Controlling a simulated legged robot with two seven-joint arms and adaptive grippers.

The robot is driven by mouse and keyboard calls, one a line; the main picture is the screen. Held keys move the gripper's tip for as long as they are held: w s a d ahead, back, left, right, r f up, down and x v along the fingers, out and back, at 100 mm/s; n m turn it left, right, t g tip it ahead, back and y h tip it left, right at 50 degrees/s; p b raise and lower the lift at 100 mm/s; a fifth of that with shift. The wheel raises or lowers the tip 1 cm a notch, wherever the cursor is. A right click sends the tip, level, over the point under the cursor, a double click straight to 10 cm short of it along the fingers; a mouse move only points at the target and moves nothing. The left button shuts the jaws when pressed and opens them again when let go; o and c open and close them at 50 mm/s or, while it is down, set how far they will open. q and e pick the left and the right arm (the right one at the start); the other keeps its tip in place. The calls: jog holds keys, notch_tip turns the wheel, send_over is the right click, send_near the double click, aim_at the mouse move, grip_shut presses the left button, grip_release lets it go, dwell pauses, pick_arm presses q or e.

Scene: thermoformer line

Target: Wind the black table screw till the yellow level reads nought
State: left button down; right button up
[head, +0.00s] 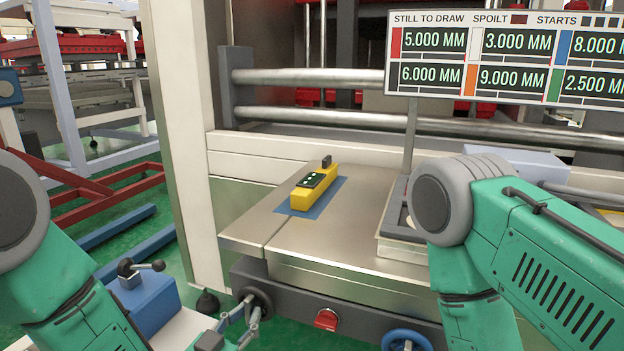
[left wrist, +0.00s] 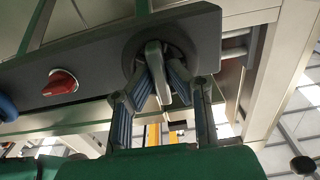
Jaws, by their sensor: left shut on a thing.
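The yellow level (head: 298,200) lies on a blue patch (head: 340,184) on the metal table in the head view. Its dark display faces up, with small pale marks too small to read. The black table screw (head: 262,298) is a dark round knob on the table's front rail, low in the picture. My left gripper (head: 247,318) is at this screw from below. In the left wrist view, my left gripper (left wrist: 157,88) has its fingers closed about the grey crank piece of the black screw (left wrist: 132,58). My right gripper is out of view; only its arm shows.
On the same rail are a red knob (head: 326,320) and a blue handwheel (head: 408,338); the red knob also shows in the left wrist view (left wrist: 60,83). A readout board (head: 505,57) stands at upper right. A blue block with a black lever (head: 150,304) sits at lower left.

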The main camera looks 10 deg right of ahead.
pick_arm(q)
jog(key=shift+f, duration=0.1)
dwell(0.3)
jog(key=n, duration=0.2)
jog(key=shift+a+n, duration=0.1)
jog(key=shift+n, duration=0.2)
jog(key=c, duration=1.5)
grip_release()
jog(key=shift+d, duration=0.25)
jog(key=shift+o, duration=0.2)
jog(key=shift+a, duration=0.1)
